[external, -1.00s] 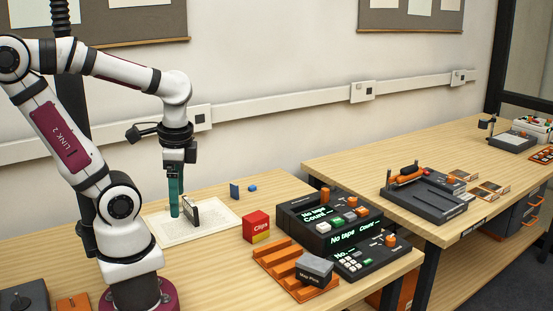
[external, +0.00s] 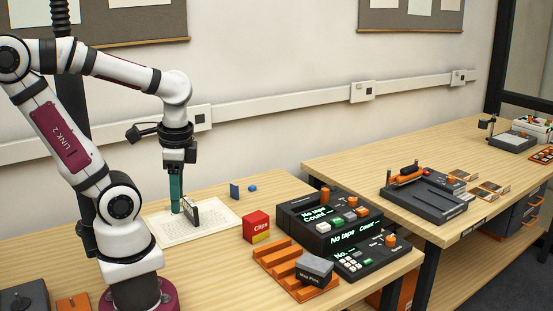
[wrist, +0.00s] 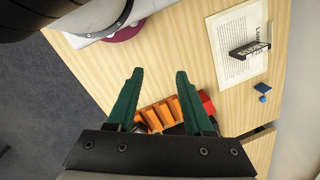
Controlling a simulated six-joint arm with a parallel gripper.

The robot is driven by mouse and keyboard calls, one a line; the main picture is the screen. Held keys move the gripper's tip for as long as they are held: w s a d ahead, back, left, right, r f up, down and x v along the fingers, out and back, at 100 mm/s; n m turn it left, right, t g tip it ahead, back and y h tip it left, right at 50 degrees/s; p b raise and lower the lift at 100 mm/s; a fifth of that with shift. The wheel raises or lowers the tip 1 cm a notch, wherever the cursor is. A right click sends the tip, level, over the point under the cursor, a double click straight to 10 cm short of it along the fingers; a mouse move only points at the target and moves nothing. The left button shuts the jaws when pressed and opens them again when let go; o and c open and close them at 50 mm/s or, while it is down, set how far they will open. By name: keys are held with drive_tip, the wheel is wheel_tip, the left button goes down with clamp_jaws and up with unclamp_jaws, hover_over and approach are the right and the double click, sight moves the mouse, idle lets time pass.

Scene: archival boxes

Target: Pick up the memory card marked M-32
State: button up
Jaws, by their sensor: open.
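My gripper (external: 176,211) points down over the left bench, its teal fingers just left of a dark upright piece (external: 192,212) on a white printed sheet (external: 215,219). In the wrist view the fingers are apart with nothing between them (wrist: 159,73). The dark piece with a pale lettered face (wrist: 250,48) is off to their upper right there, apart from them. A blue flat piece (external: 234,190) and a smaller blue piece (external: 253,188) are behind the sheet. I cannot read M-32 on anything, so I cannot tell which is the memory card.
A red Clips box (external: 256,226) stands right of the sheet. An orange rack (external: 270,259) bears a grey-topped dark box (external: 314,270) near the front edge. A black console (external: 325,218) fills the right end. Bare wood lies around the sheet.

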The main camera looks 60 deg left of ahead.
drive_tip(key=w+a+f+m+g+y, duration=0.1)
drive_tip(key=w+a+m+y, duration=0.2)
drive_tip(key=w+a, duration=0.6)
drive_tip(key=w+a+f+m+g+y, duration=0.2)
drive_tip(key=w+a+y, duration=0.25)
drive_tip(key=w, duration=0.85)
drive_tip(key=m+y, duration=0.4)
drive_tip(key=m, duration=0.1)
approach(231, 188)
drive_tip(key=shift+t, duration=0.4)
drive_tip(key=x, duration=0.5)
drive_tip(key=shift+f, duration=0.2)
drive_tip(key=x, duration=0.5)
drive_tip(key=shift+a, duration=0.35)
drive_tip(key=shift+r, duration=0.1)
clamp_jaws()
